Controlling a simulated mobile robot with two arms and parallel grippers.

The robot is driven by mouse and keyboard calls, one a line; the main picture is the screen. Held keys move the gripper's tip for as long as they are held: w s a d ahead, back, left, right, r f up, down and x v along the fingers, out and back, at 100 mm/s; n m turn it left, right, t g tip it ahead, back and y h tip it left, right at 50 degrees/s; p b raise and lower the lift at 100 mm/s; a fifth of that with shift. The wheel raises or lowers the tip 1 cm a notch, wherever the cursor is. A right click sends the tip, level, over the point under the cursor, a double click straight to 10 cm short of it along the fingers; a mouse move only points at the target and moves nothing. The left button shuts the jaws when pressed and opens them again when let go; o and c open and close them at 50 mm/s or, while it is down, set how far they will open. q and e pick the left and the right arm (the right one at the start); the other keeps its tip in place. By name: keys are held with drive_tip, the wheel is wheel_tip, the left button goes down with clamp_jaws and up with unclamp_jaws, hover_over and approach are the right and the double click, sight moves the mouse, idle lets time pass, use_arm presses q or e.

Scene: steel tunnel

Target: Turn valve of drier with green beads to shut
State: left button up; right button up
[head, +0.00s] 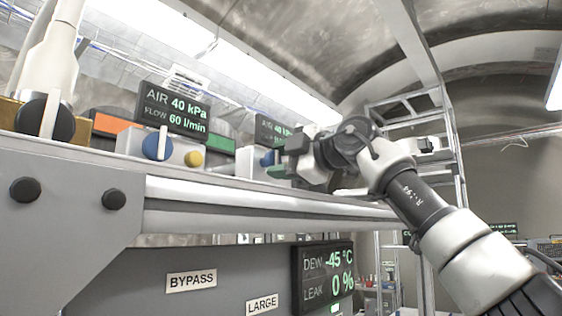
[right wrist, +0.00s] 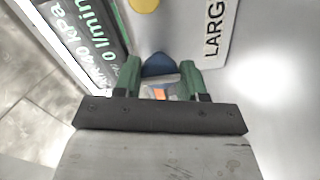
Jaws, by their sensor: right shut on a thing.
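My right gripper (head: 277,163) reaches in from the right in the head view, at the valve box on the right of the shelf. In the right wrist view its two green fingertips (right wrist: 163,80) are closed about a pale valve handle (right wrist: 160,77) in front of a blue knob (right wrist: 158,63). The blue knob (head: 267,158) is partly hidden by the gripper in the head view. A second valve (head: 157,144), blue with an upright white handle, stands further left. A green strip (head: 221,143) lies between the boxes and an orange strip (head: 119,126) further left. Beads cannot be made out. My left gripper is not in view.
A display (head: 173,113) above the left box reads 40 kPa and 60 l/min; the right display (head: 272,130) is partly covered. A black knob (head: 45,120) with a white handle is at far left. Below the shelf edge (head: 250,195) are BYPASS and LARGE labels and a DEW display (head: 322,277).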

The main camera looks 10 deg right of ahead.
drive_tip(key=o, duration=0.9)
drive_tip(key=shift+d, duration=0.1)
drive_tip(key=shift+o, duration=0.2)
drive_tip(key=shift+s+d+f+b, duration=0.15)
drive_tip(key=shift+s+d+b, duration=0.05)
drive_tip(key=shift+b, duration=0.2)
drive_tip(key=b+v, duration=0.5)
drive_tip(key=v, duration=0.4)
drive_tip(key=shift+s+d, duration=0.4)
